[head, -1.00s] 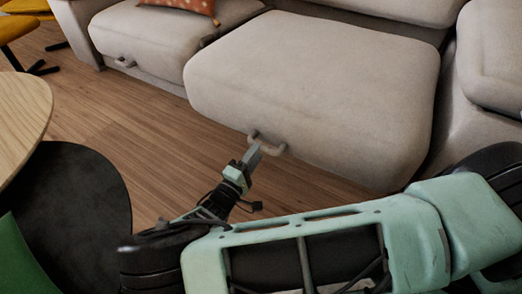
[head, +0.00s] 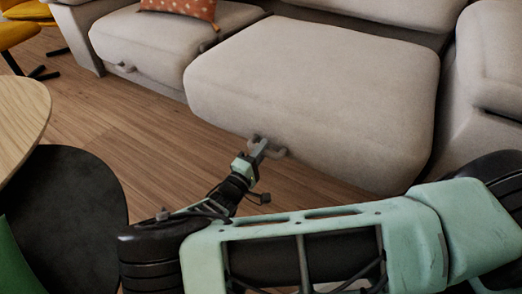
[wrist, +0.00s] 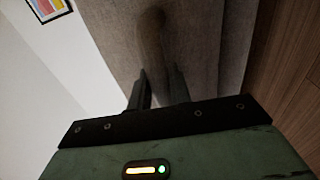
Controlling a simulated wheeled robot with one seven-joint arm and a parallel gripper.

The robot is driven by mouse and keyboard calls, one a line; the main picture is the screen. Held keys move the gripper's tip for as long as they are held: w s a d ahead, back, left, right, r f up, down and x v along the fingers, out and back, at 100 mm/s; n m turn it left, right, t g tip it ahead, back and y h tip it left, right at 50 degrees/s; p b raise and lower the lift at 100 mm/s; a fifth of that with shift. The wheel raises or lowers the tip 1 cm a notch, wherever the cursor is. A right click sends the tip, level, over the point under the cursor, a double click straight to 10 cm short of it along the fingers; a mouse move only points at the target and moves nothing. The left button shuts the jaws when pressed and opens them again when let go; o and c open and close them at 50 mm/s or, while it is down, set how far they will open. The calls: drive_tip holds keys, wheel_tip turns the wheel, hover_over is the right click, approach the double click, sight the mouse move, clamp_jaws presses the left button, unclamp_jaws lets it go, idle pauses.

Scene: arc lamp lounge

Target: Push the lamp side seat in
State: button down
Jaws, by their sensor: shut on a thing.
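The seat (head: 320,90) under my gripper is a thick beige sofa cushion block. In the head view it sticks out farther than the seat to its left. Its grey bar handle (head: 277,153) is low on the front face. My gripper (head: 259,147) is at the left part of this handle, shut on it. The wrist view shows my two fingers (wrist: 158,88) pointing at the beige front, with the blurred handle (wrist: 151,35) beyond and between them. The exact contact is too dark to make out. No lamp is in view.
The left seat (head: 160,40) has its own handle and an orange dotted pillow (head: 182,8). A sofa arm (head: 490,60) stands at the right. Wood floor (head: 120,120) lies clear before the sofa.

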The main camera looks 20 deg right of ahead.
drive_tip(key=p+x, duration=0.1)
drive_tip(key=x, duration=0.2)
drive_tip(key=f+p+x, duration=0.1)
drive_tip(key=x, duration=0.2)
drive_tip(key=p+x, duration=0.1)
drive_tip(key=x, duration=0.2)
drive_tip(key=shift+w+d+f+p, duration=0.15)
drive_tip(key=shift+d+f+p, duration=0.15)
drive_tip(key=shift+p, duration=0.1)
drive_tip(key=shift+w+d+f, duration=0.1)
drive_tip(key=shift+w+d, duration=0.15)
drive_tip(key=shift+w, duration=0.05)
drive_tip(key=c, duration=1.3)
unclamp_jaws()
drive_tip(key=shift+d, duration=0.1)
drive_tip(key=shift+c, duration=0.2)
drive_tip(key=p+v, duration=0.4)
drive_tip(key=v, duration=1.3)
drive_tip(key=shift+a, duration=0.25)
drive_tip(key=shift+s, duration=0.1)
